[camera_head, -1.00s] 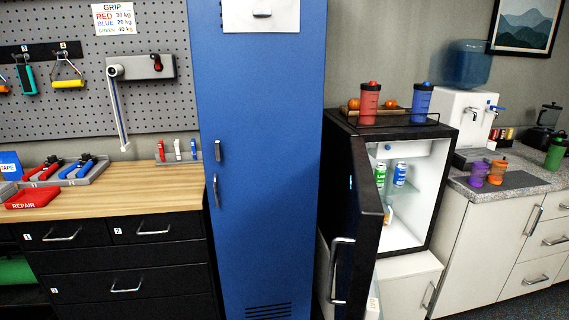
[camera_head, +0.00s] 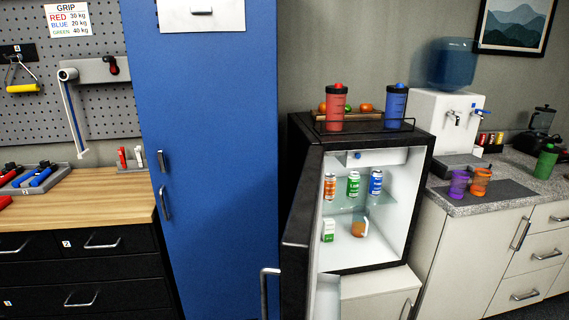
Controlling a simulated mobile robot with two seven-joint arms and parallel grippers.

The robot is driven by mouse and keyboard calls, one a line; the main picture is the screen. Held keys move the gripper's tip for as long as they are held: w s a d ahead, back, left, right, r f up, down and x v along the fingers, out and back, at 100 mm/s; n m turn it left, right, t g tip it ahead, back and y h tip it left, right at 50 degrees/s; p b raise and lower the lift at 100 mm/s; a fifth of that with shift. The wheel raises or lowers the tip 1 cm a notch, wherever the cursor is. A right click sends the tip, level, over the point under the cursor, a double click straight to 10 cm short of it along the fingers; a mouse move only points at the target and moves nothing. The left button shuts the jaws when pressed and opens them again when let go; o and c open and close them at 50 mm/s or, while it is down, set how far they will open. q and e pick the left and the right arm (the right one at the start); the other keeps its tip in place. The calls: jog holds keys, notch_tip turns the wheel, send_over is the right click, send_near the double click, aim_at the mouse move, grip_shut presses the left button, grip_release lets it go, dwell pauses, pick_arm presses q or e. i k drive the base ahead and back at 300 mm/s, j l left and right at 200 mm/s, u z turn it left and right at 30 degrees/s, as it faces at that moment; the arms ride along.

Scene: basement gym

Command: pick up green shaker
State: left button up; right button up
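The green shaker (camera_head: 546,161) stands upright on the speckled grey counter at the far right, near the right edge of the view. Neither of my grippers shows in the view.
The black mini fridge (camera_head: 427,190) stands with its door (camera_head: 301,240) open toward me. A blue locker (camera_head: 210,150) is at left.

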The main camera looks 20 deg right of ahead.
aim_at(546, 161)
jog(key=i+l, duration=0.1)
jog(key=l, duration=0.5)
jog(key=i+l, duration=0.1)
jog(key=l, duration=0.45)
jog(key=i+l, duration=0.1)
jog(key=l, duration=1.05)
jog(key=i+l, duration=0.15)
jog(key=l, duration=0.45)
jog(key=i+l, duration=0.1)
jog(key=l, duration=0.5)
